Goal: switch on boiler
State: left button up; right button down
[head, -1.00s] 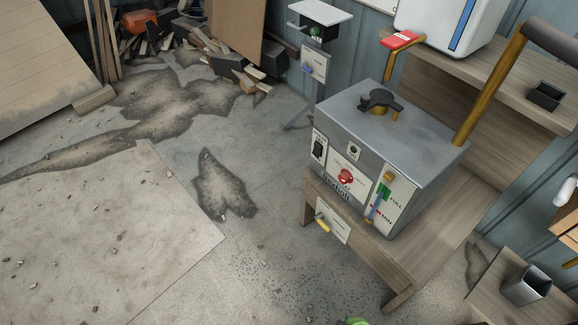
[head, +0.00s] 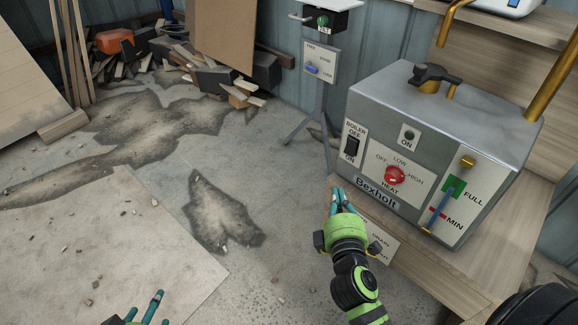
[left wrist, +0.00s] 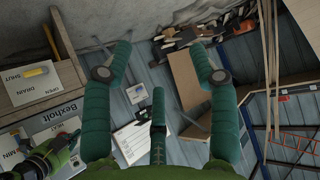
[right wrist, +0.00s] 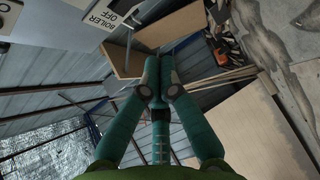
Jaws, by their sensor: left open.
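The grey Bexholt boiler (head: 435,130) stands on a wooden bench at the right of the head view. Its black rocker switch (head: 352,146) is on the left of the front face, with OFF above and ON below; I cannot tell its position. The boiler's labelled corner shows in the right wrist view (right wrist: 100,20). My right gripper (head: 341,192) is shut and empty, below the switch and in front of the boiler's lower left corner; its fingertips meet in the right wrist view (right wrist: 158,68). My left gripper (head: 144,308) is open and empty at the bottom left, away from the boiler.
A stand with a labelled panel (head: 320,62) is behind, left of the boiler. Scrap wood (head: 232,88) lies at the back.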

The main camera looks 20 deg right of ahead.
pick_arm(q)
jog(key=shift+r, duration=0.25)
pick_arm(e)
jog(key=shift+r, duration=0.3)
jog(key=shift+d, duration=0.1)
send_near(344, 152)
jog(key=w+a, duration=0.3)
pick_arm(q)
jog(key=w+d+r+m+t+h+b, duration=0.1)
jog(key=w+d+r+t, duration=0.3)
jog(key=r, duration=0.6)
jog(key=shift+r+t+h+b, duration=0.4)
jog(key=shift+t+h, duration=0.5)
jog(key=shift+t, duration=0.5)
pick_arm(e)
jog(key=shift+w+d+f, duration=0.1)
jog(key=shift+w+d, duration=0.35)
jog(key=shift+d, duration=0.35)
jog(key=shift+w+d+f, duration=0.1)
jog(key=shift+w+d, duration=0.35)
jog(key=shift+d, duration=0.3)
jog(key=shift+w+d+f, duration=0.15)
jog(key=shift+w+d, duration=0.3)
jog(key=shift+d, duration=0.35)
pick_arm(q)
jog(key=shift+w+f, duration=0.1)
